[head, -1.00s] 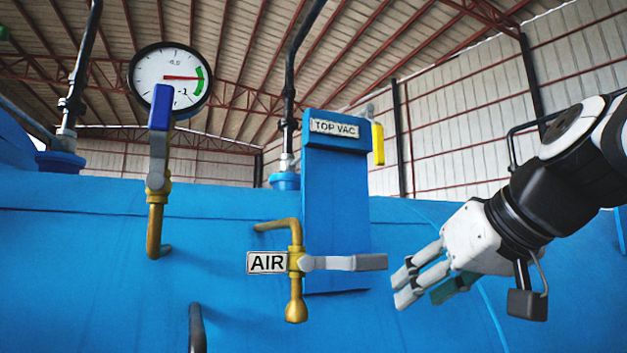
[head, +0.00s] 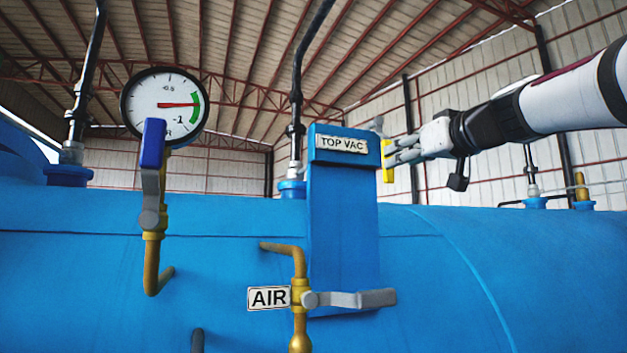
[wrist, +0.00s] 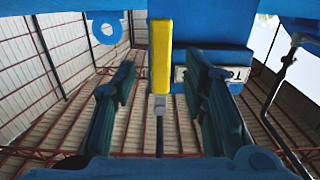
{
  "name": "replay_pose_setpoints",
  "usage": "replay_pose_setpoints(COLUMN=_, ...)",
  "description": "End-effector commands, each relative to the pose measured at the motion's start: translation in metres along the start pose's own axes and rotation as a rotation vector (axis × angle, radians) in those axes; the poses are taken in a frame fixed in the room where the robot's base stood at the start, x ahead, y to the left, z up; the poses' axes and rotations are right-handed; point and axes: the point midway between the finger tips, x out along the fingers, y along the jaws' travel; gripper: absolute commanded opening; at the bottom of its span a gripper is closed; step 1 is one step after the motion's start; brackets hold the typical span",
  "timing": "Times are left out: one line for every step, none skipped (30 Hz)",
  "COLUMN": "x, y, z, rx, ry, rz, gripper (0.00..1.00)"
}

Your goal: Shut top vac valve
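The top vac valve has a yellow handle (head: 387,161) that hangs down at the right side of the blue post labelled TOP VAC (head: 341,145). My gripper (head: 392,152) is at the handle, reaching in from the right. In the wrist view the yellow handle (wrist: 161,55) stands between and beyond the two open fingers (wrist: 160,100), closer to the left one. A grey metal stem shows at the handle's end. The fingers are apart and I see no grip on the handle. The label (wrist: 235,76) is partly hidden by the right finger.
A gauge (head: 165,104) and a blue-handled valve (head: 153,145) are at the left. Black pipes rise behind.

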Motion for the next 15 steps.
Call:
replay_pose_setpoints(x=0.009, y=-0.001, z=-0.001, rx=0.004, ry=-0.002, rz=-0.004, gripper=0.4)
replay_pose_setpoints(x=0.014, y=-0.001, z=-0.001, rx=0.004, ry=-0.001, rz=-0.004, gripper=0.4)
replay_pose_setpoints(x=0.021, y=-0.001, z=-0.001, rx=0.003, ry=-0.002, rz=-0.004, gripper=0.4)
replay_pose_setpoints(x=0.026, y=-0.001, z=-0.001, rx=0.004, ry=-0.002, rz=-0.003, gripper=0.4)
replay_pose_setpoints(x=0.03, y=-0.002, z=-0.001, rx=0.003, ry=-0.001, rz=-0.005, gripper=0.4)
replay_pose_setpoints(x=0.036, y=-0.001, z=-0.001, rx=0.004, ry=-0.001, rz=-0.003, gripper=0.4)
replay_pose_setpoints(x=0.04, y=-0.001, z=-0.001, rx=0.003, ry=-0.001, rz=-0.003, gripper=0.4)
replay_pose_setpoints(x=0.043, y=-0.001, z=-0.001, rx=0.003, ry=-0.001, rz=-0.003, gripper=0.4)
replay_pose_setpoints(x=0.048, y=-0.001, z=-0.001, rx=0.004, ry=-0.001, rz=-0.003, gripper=0.4)
replay_pose_setpoints(x=0.05, y=-0.001, z=-0.001, rx=0.003, ry=-0.001, rz=-0.003, gripper=0.4)
replay_pose_setpoints(x=0.053, y=-0.001, z=-0.001, rx=0.002, ry=-0.002, rz=-0.004, gripper=0.4)
replay_pose_setpoints(x=0.056, y=-0.001, z=0.0, rx=0.002, ry=-0.001, rz=-0.003, gripper=0.4)
replay_pose_setpoints(x=0.057, y=-0.001, z=-0.001, rx=0.002, ry=0.0, rz=-0.002, gripper=0.4)
replay_pose_setpoints(x=0.059, y=-0.001, z=-0.001, rx=0.002, ry=0.0, rz=-0.001, gripper=0.4)
replay_pose_setpoints(x=0.06, y=-0.001, z=-0.001, rx=0.002, ry=0.0, rz=-0.001, gripper=0.4)
